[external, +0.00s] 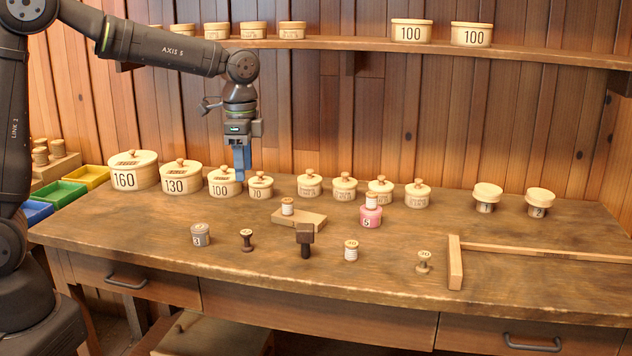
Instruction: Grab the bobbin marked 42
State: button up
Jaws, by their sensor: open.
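Several small bobbins stand on the wooden workbench. A dark brown bobbin (247,240) stands at front left centre. My gripper (242,170) is open and empty, pointing down with blue fingers near the round boxes at back left, apart from the bobbins.
Lidded round boxes, such as the 160 box (133,175), line the bench's back. Bare bench separates the front items.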

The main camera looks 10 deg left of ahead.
aim_at(247, 232)
notch_tip(247, 232, down, 13)
jog(key=shift+w+d+r+n, duration=0.1)
jog(key=shift+n, duration=1)
jog(key=shift+a+f, duration=0.15)
jog(key=shift+f, duration=1.2)
jog(key=shift+a+f, duration=0.15)
jog(key=shift+f, duration=1.2)
jog(key=c, duration=1)
